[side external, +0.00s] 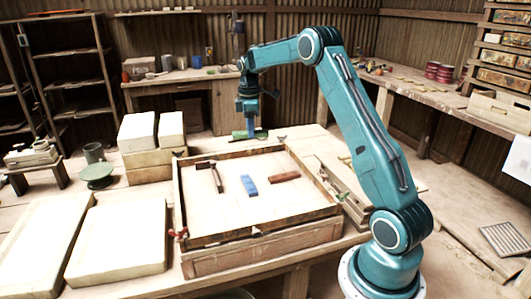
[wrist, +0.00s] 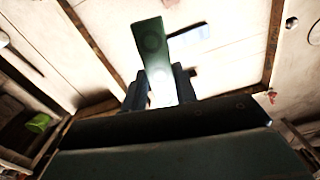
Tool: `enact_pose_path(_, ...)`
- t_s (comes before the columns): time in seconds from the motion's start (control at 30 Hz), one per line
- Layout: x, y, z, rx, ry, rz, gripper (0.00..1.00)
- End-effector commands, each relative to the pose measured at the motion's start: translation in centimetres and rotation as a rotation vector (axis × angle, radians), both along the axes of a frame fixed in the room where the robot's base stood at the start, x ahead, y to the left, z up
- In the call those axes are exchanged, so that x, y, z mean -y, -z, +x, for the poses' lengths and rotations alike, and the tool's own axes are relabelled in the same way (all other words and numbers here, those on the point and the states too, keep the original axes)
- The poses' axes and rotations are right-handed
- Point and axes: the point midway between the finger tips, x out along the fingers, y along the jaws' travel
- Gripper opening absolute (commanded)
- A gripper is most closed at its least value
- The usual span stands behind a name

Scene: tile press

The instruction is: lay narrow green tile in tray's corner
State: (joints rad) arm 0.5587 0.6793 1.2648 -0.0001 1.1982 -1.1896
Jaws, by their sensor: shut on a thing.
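The narrow green tile (wrist: 152,48) is held between the dark fingers of my gripper (wrist: 160,92) in the wrist view and sticks out beyond them. In the side external view my gripper (side external: 250,128) is over the far side of the tray, with the green tile (side external: 243,135) at its fingertips. The tray (side external: 262,234) is a shallow wooden frame with a pale floor. Its corners show no green tile. The gap between the held tile and the tray cannot be told exactly.
Inside the tray lie a hammer-like tool (side external: 216,176), a blue tile (side external: 249,186) and a brown bar (side external: 285,176). The tray's near floor is clear. A red clamp (side external: 179,234) sits at its left front corner. Pale blocks (side external: 152,162) stand to its left.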

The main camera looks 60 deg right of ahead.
Motion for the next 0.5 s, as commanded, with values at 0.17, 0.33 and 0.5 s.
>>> enact_pose_path(0.17, -5.3, 1.5, 1.3, -0.001, 0.094, 0.0, 0.04)
enact_pose_path(0.33, -10.2, 3.0, 1.9, 0.0, 0.192, 0.0, 0.04)
enact_pose_path(0.5, -15.0, 4.3, 1.8, 0.0, 0.29, 0.0, 0.04)
